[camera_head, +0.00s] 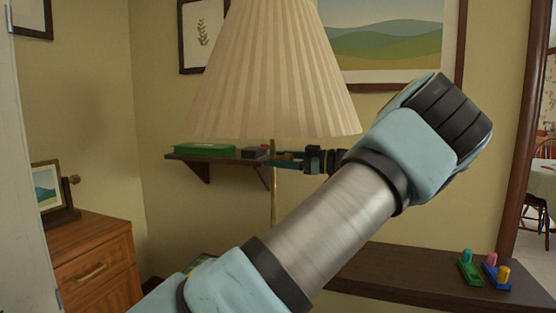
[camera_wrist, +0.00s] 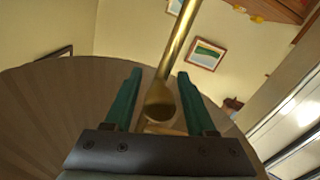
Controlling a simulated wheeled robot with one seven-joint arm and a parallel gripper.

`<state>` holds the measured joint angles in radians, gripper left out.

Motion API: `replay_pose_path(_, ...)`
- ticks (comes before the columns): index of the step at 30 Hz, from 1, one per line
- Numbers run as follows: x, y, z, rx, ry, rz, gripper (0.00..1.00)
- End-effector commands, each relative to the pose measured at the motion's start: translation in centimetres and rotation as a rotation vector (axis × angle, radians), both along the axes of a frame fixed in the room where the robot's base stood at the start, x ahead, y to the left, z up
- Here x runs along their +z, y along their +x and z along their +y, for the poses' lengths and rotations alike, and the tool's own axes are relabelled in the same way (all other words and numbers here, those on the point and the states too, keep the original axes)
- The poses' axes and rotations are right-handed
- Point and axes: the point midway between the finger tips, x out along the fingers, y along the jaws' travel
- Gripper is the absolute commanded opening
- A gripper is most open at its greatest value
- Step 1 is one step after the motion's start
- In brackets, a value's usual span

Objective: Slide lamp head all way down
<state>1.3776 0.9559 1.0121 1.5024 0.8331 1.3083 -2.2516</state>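The lamp head is a cream pleated shade (camera_head: 272,75) in the upper middle of the head view. A thin brass pole (camera_head: 273,200) shows below its rim. My gripper (camera_head: 272,160) is just under the rim, beside the pole, reaching in from the right. In the wrist view, the dark teal fingers of my gripper (camera_wrist: 160,74) are apart. The brass pole (camera_wrist: 178,45) passes between them, with a gap on each side. Its rounded, wider near end lies between the fingers. The shade (camera_wrist: 60,110) appears brownish and fills the lower left there. The pole's base is hidden.
A wall shelf (camera_head: 215,158) with a green box (camera_head: 205,149) is behind the lamp. A wooden cabinet (camera_head: 95,265) stands at left. A dark low surface (camera_head: 430,275) at lower right holds small coloured objects (camera_head: 485,270). Framed pictures hang on the wall.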

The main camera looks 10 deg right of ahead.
Motion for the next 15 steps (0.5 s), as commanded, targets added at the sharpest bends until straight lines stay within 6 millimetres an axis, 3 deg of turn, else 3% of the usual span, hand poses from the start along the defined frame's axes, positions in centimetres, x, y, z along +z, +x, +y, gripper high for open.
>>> replay_pose_path(1,0.0,0.0,-0.01,0.0,0.0,0.0,0.49)
replay_pose_path(15,0.0,-0.02,-0.02,0.0,0.0,0.0,0.0)
